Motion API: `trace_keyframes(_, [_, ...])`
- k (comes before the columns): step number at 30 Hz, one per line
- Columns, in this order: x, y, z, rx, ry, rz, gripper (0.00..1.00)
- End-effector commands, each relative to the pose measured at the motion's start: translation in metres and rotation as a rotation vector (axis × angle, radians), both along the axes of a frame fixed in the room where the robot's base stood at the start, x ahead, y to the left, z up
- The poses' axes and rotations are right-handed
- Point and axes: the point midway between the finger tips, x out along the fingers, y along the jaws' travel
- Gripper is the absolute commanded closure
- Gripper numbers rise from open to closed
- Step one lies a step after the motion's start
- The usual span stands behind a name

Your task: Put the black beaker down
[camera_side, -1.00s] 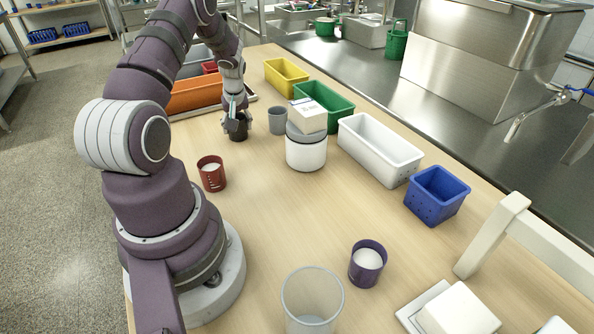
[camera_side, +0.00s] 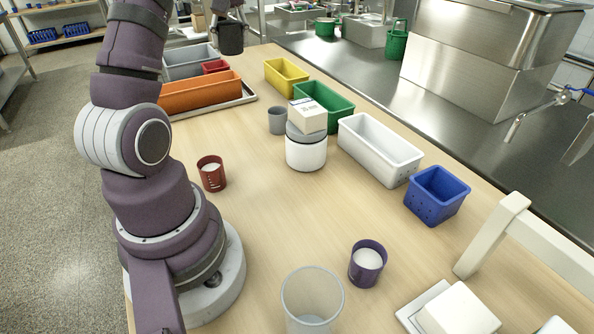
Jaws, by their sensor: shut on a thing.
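The black beaker (camera_side: 231,39) is up in the air at the top of the side view, above the back end of the table. My gripper (camera_side: 229,19) is shut on it, around its upper part, and the beaker looks about upright. The gripper's upper part is cut off by the picture's top edge. The wooden table (camera_side: 262,240) lies below, and the beaker is clear of it.
An orange bin (camera_side: 200,97), grey bin and small red bin stand at the back left on a tray. A grey cup (camera_side: 277,121) stands beside a white container (camera_side: 306,153) with a box on top. A red cup (camera_side: 211,174) is nearer. The table's middle is clear.

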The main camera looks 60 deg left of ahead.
Motion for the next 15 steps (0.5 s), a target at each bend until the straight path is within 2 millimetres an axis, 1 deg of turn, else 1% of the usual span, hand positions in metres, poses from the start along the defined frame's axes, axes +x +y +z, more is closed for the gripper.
trace_keyframes(1, [0.009,-0.008,-0.001,-0.003,0.001,-0.013,0.67])
trace_keyframes(5, [0.03,-0.031,-0.002,-0.008,0.006,-0.034,0.67])
trace_keyframes(8, [0.049,-0.056,-0.002,-0.012,0.009,-0.057,0.67])
trace_keyframes(11, [0.068,-0.089,-0.003,-0.015,0.014,-0.082,0.67])
trace_keyframes(14, [0.087,-0.132,-0.003,-0.014,0.017,-0.114,0.67])
trace_keyframes(15, [0.092,-0.15,-0.003,-0.013,0.018,-0.127,0.67])
